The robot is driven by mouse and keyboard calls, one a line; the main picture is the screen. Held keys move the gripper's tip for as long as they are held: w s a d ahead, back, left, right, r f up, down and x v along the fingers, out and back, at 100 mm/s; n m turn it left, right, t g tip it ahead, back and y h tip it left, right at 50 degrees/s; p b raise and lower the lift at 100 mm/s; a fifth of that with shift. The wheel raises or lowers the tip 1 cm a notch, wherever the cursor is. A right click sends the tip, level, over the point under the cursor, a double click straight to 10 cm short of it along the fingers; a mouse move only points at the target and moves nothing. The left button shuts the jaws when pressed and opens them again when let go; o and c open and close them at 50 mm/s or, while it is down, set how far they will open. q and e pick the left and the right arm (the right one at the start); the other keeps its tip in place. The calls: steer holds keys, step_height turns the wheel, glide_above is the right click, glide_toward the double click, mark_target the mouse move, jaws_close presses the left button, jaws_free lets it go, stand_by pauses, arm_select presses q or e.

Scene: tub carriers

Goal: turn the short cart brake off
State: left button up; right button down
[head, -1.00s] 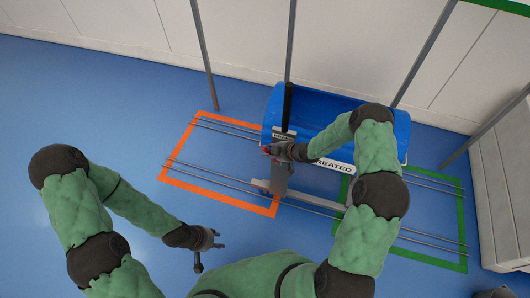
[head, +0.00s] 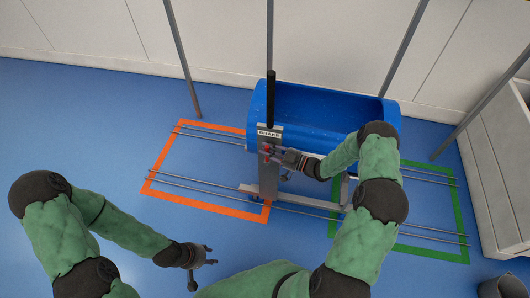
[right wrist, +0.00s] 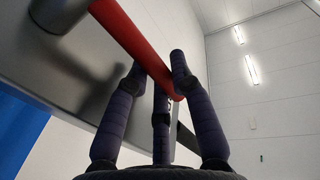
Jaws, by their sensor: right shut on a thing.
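The short cart carries a blue tub (head: 330,108) and stands on rails between the orange and green floor frames. A grey upright post (head: 268,180) on its near side bears a white label reading BRAKE (head: 270,131). Just below the label is the red brake lever (head: 267,148). My right gripper (head: 276,154) is at the lever, reaching in from the right. In the right wrist view its dark fingers are closed around the red bar of the lever (right wrist: 133,40). My left gripper (head: 211,255) is open and empty above the floor, away from the cart.
The orange frame (head: 160,165) lies left on the blue floor, the green frame (head: 455,205) right. Thin grey poles (head: 185,65) rise behind and beside the cart. A pale cabinet (head: 500,160) and a dark bin (head: 502,287) stand at the right. The floor at left is clear.

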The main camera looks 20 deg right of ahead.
steer(key=shift+s, duration=0.1)
stand_by(0.4)
steer(key=c, duration=1)
jaws_free()
steer(key=shift+c, duration=0.2)
steer(key=shift+d, duration=0.15)
steer(key=v, duration=1.2)
steer(key=shift+f, duration=0.15)
